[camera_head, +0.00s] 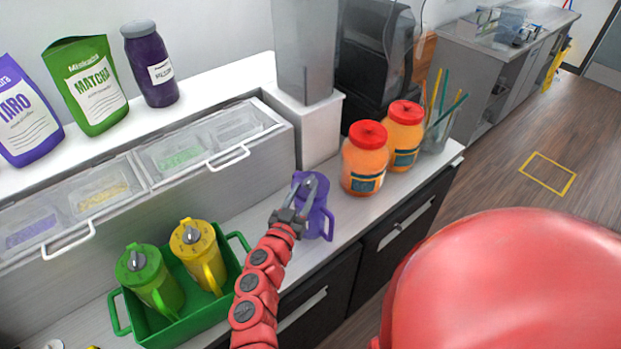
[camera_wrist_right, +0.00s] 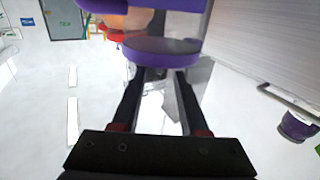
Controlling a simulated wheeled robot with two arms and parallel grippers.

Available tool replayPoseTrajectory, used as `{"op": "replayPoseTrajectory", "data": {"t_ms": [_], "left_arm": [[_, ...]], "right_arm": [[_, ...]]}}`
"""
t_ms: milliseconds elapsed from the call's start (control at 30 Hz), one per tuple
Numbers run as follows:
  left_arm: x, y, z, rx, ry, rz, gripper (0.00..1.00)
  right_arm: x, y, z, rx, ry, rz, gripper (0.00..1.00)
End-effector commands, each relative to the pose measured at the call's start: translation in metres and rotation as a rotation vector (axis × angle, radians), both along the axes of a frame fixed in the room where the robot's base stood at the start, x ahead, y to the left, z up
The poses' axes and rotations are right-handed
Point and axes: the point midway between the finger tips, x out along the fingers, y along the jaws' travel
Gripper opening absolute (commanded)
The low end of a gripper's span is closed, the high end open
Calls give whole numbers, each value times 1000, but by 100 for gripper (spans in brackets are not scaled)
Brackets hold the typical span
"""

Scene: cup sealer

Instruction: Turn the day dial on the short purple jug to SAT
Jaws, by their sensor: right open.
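The short purple jug (camera_head: 321,222) stands on the counter just right of the green crate, its handle toward the lower right. My right gripper (camera_head: 306,189) is over the jug's top, its fingers open and pointing away from me. In the right wrist view, a purple disc (camera_wrist_right: 160,48) of the jug lies at the open fingertips (camera_wrist_right: 160,73). I cannot tell whether the fingers touch it. The day letters on the dial are not readable, and the gripper partly hides the lid. My left gripper is not in view.
A green crate (camera_head: 119,312) holds a green jug (camera_head: 167,292) and a yellow jug (camera_head: 208,262) at the left. Two orange jars (camera_head: 362,163) with red lids stand right of the purple jug. A lidded bin unit (camera_head: 270,160) and a white dispenser base (camera_head: 320,130) stand behind.

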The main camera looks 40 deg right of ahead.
Motion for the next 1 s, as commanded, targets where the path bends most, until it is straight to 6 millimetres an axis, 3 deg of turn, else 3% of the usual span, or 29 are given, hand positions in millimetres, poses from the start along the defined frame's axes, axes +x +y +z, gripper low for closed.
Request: {"op": "replayPoseTrajectory", "data": {"t_ms": [100,333,733,1000], "left_arm": [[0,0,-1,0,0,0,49],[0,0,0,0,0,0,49],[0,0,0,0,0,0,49],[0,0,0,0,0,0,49]], "right_arm": [[10,-20,0,-1,-1,-9,44],[27,-41,1,0,-1,-3,44],[31,-46,1,0,-1,-1,44],[31,-46,1,-1,-1,-1,0]]}}
